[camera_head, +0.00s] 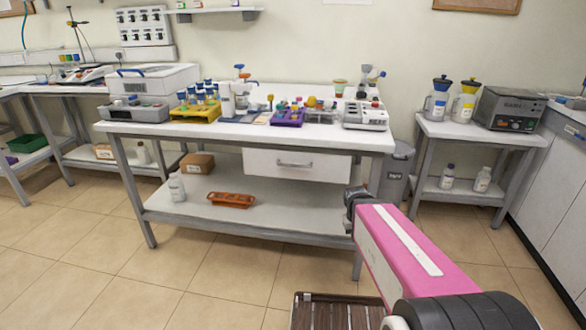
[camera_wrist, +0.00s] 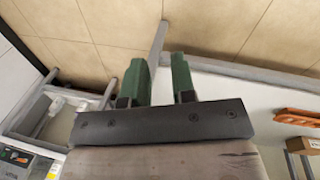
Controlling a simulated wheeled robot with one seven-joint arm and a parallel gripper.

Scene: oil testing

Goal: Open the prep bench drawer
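The prep bench (camera_head: 250,132) stands in the middle of the head view. Its white drawer (camera_head: 262,166) hangs under the right part of the top and looks shut. A grey bar handle (camera_head: 295,164) crosses the drawer front. In the wrist view, my gripper (camera_wrist: 159,72) has two green fingers, apart with nothing between them. In the head view, my pink arm reaches toward the bench's front right leg. Its dark end is right of and below the drawer, apart from the handle. The fingers are not clear there. The drawer does not show in the wrist view.
The bench's lower shelf (camera_head: 215,207) holds an orange rack (camera_head: 230,200), a brown box (camera_head: 197,162) and a white bottle (camera_head: 177,187). Racks and instruments crowd the top. A grey bin (camera_head: 397,172) stands behind the right leg. A side table (camera_head: 480,134) is at right. The tiled floor in front is clear.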

